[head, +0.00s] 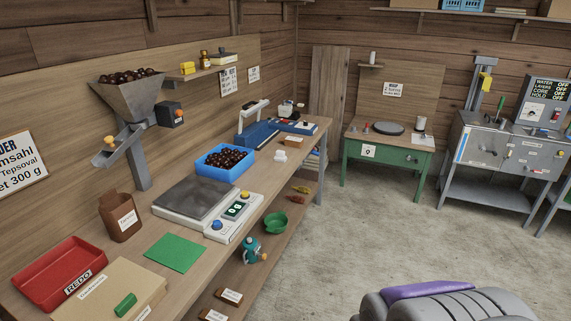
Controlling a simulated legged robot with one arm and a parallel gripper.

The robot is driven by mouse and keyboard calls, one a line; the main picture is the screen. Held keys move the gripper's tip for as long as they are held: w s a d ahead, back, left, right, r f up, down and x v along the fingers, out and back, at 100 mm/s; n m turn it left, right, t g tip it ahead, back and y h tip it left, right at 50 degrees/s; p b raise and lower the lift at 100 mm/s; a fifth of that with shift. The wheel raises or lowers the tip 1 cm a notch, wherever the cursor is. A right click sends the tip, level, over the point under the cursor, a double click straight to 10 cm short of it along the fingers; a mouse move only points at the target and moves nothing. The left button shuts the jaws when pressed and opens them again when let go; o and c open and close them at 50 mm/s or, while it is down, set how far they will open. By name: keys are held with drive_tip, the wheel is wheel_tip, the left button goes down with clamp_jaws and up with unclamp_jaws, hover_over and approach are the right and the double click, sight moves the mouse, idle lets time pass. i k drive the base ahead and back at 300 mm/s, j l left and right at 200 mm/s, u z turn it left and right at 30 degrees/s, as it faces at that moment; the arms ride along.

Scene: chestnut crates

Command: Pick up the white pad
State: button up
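A small white block (280,156), most likely the white pad, lies on the long wooden workbench (262,190), right of the blue crate of chestnuts (213,174). It is small in this view, so its exact shape is hard to tell. Nothing touches it from above. My gripper is not in view.
A scale (205,203), a green sheet (175,253) and a red tray (45,296) lie on the bench's near part. A blue device (262,134) stands behind the white block. A green table (388,159) stands at the back.

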sight(280, 156)
drive_tip(key=i+l, duration=0.25)
drive_tip(key=i, duration=0.35)
drive_tip(key=i+l+u, duration=0.15)
drive_tip(key=i, duration=0.4)
drive_tip(key=i+l, duration=0.4)
drive_tip(key=i, duration=0.2)
drive_tip(key=i+l+u, duration=0.1)
drive_tip(key=i+l, duration=0.2)
drive_tip(key=i, duration=0.25)
drive_tip(key=i+l+u, duration=0.1)
drive_tip(key=i+l, duration=0.25)
drive_tip(key=i, duration=0.25)
